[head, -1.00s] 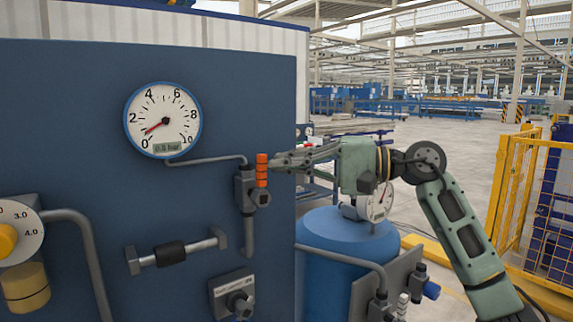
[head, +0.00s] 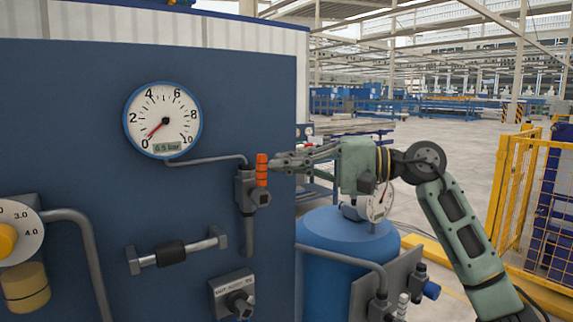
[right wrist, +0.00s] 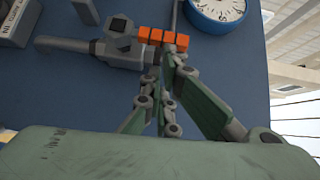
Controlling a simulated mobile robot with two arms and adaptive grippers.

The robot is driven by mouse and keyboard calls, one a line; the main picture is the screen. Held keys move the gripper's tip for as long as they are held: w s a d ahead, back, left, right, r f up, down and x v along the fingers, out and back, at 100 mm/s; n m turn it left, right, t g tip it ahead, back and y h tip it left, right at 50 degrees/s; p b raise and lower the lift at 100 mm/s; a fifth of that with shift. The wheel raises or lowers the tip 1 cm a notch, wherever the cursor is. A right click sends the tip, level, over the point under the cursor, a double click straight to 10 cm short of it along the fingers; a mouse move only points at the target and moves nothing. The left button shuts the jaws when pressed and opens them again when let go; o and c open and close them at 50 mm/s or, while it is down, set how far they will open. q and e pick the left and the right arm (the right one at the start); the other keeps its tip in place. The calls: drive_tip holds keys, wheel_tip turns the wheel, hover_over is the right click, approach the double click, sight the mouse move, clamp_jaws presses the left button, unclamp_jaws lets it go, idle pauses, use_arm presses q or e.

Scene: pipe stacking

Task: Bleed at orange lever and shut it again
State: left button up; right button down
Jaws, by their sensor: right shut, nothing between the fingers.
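The orange lever (head: 262,170) stands upright on a grey valve (head: 247,188) fixed to the blue panel. It also shows in the right wrist view (right wrist: 163,39). A pipe joins the valve to a round gauge (head: 164,120) above left; its red needle is low, near 0, and its display seems to read 0.5 bar. My right gripper (head: 277,164) is shut and empty, its fingertips right beside the lever's right side; I cannot tell if they touch it. It also shows in the right wrist view (right wrist: 165,60). My left gripper is not in view.
A horizontal bar handle (head: 195,247) and a labelled knob plate (head: 232,293) sit lower on the panel. A dial with a yellow knob (head: 6,239) is at the left. A blue tank (head: 325,270) stands below my right arm. A yellow fence (head: 508,190) is at the right.

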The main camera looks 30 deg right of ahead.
drive_tip(key=v, duration=1.2)
idle(0.3)
